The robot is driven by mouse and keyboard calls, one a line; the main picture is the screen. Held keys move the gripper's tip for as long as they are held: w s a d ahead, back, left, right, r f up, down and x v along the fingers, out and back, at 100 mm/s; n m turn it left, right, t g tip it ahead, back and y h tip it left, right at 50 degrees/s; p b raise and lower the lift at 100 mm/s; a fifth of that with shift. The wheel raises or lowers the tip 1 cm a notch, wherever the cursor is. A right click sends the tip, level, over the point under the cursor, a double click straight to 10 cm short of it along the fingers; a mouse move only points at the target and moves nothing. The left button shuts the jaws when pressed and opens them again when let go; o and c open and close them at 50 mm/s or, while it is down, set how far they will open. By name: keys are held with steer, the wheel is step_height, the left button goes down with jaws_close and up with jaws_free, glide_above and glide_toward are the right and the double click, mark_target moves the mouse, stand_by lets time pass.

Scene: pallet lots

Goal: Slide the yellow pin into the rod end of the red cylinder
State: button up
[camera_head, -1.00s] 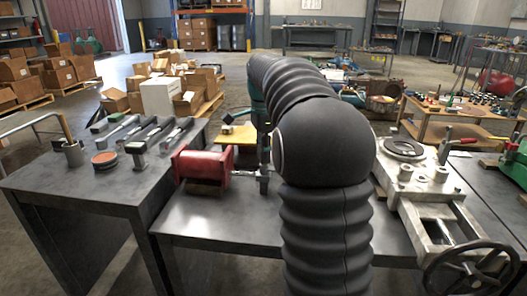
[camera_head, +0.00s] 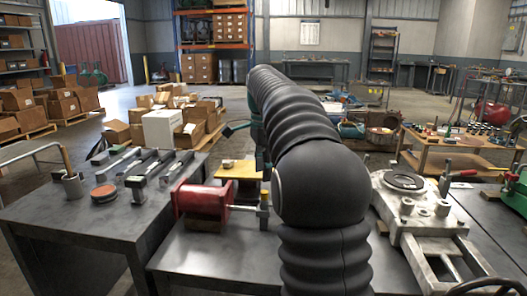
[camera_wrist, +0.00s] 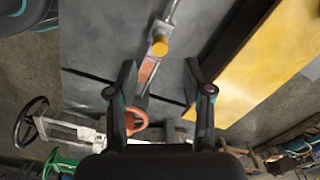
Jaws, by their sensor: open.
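The red cylinder (camera_head: 203,200) lies on the front bench in the head view, its rod pointing right. The yellow pin (camera_head: 264,196) stands upright at the rod end (camera_head: 263,215), with its yellow top above it. In the wrist view the yellow pin (camera_wrist: 160,45) shows as a round yellow head at the end of the rod (camera_wrist: 168,15). How deep it sits is not clear. My gripper (camera_wrist: 160,67) is open and empty, its fingers apart on either side below the pin in the picture. In the head view my arm hides most of the gripper.
A yellow plate (camera_head: 238,169) lies behind the cylinder. A grey metal vise (camera_head: 408,205) stands at the right. Several tools and a round red-topped puck (camera_head: 104,191) lie on the left bench (camera_head: 70,222). An orange ring-ended part (camera_wrist: 136,120) shows between my fingers in the wrist view.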

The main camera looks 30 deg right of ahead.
mark_target(264, 192)
step_height(264, 192, up, 6)
steer(key=shift+f, duration=0.1)
stand_by(0.7)
steer(key=s+a+n+t, duration=0.1)
steer(key=s+a+n, duration=0.4)
steer(key=s+a, duration=0.1)
steer(key=s+a+f+n+t, duration=0.2)
steer(key=s+a+f+n, duration=0.3)
steer(key=s+f+n, duration=0.2)
steer(key=s+a+f+n+t, duration=0.2)
steer(key=s+a+f+n, duration=0.3)
steer(key=s+f, duration=0.5)
steer(key=s+n, duration=0.2)
steer(key=s, duration=0.2)
steer(key=shift+s+f+t, duration=0.3)
steer(key=shift+f, duration=0.1)
steer(key=shift+a, duration=0.1)
